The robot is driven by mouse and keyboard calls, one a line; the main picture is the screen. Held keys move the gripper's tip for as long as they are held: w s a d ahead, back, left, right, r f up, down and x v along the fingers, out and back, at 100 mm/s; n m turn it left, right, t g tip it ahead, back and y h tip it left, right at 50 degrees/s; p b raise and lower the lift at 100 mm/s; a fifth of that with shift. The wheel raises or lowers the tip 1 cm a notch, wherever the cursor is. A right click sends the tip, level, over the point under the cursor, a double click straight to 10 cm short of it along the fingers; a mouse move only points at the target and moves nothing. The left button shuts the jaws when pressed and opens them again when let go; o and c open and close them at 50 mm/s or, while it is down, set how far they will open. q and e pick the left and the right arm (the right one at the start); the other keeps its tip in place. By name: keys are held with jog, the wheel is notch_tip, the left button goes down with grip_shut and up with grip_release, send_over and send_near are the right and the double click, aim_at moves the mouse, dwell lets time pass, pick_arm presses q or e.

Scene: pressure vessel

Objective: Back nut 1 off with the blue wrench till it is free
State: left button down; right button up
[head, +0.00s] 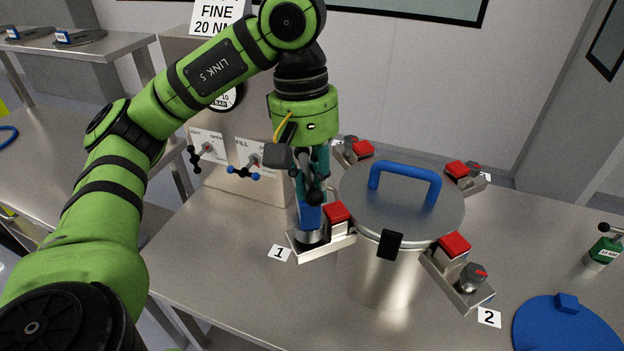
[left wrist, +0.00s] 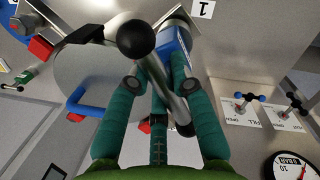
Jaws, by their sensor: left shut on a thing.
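The blue wrench (head: 309,216) stands upright over the bracket labelled 1 (head: 279,253), with its metal socket end at the bracket. Nut 1 is hidden under the socket, so I cannot see its turn or height. My left gripper (head: 312,192) points down and is shut on the wrench's upper part. In the left wrist view, the left gripper (left wrist: 158,84) has its teal fingers around the wrench, whose blue sleeve (left wrist: 176,44) and black ball end (left wrist: 136,39) show. My right gripper is not in view.
The steel vessel (head: 383,282) has a lid (head: 405,207) with a blue handle (head: 405,178) beside the wrench. Bracket 2 carries a grey nut (head: 473,277) and red block (head: 454,244). A valve panel stands behind. A green-and-white tool (head: 603,250) and blue disc (head: 566,328) lie right.

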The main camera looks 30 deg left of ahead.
pick_arm(q)
jog(key=shift+r+p, duration=3.3)
jog(key=shift+r, duration=0.3)
